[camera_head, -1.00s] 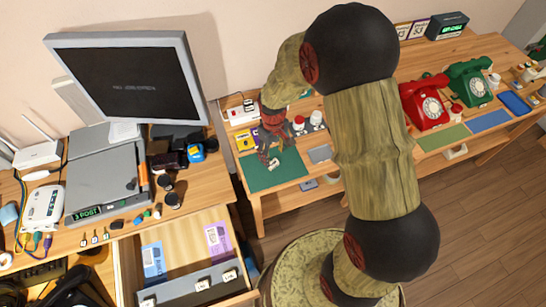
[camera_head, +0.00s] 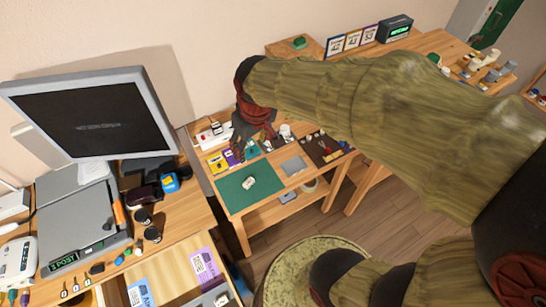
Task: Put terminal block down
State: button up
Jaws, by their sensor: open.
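A small white block (camera_head: 249,183), which looks like the terminal block, lies on the green mat (camera_head: 232,200) on the small wooden table. My gripper (camera_head: 251,151) is open and empty, behind the block and apart from it, near the back of the table. My arm comes in from the right and bends down at the gripper. The fingertips are small and partly blend with the items behind them.
Yellow and purple cards (camera_head: 217,164) and a white power strip (camera_head: 210,134) lie near the gripper. A grey plate (camera_head: 294,165) and a dark tray (camera_head: 322,149) are right of the mat. An open drawer (camera_head: 170,268) and the monitor desk stand left.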

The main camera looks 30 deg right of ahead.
jog(key=s+r+m+t, duration=0.2)
jog(key=s+r, duration=0.6)
jog(key=s, duration=0.4)
jog(key=shift+s+r+t, duration=0.2)
jog(key=shift+r+t, duration=0.1)
jog(key=shift+t, duration=0.1)
jog(key=shift+c, duration=0.7)
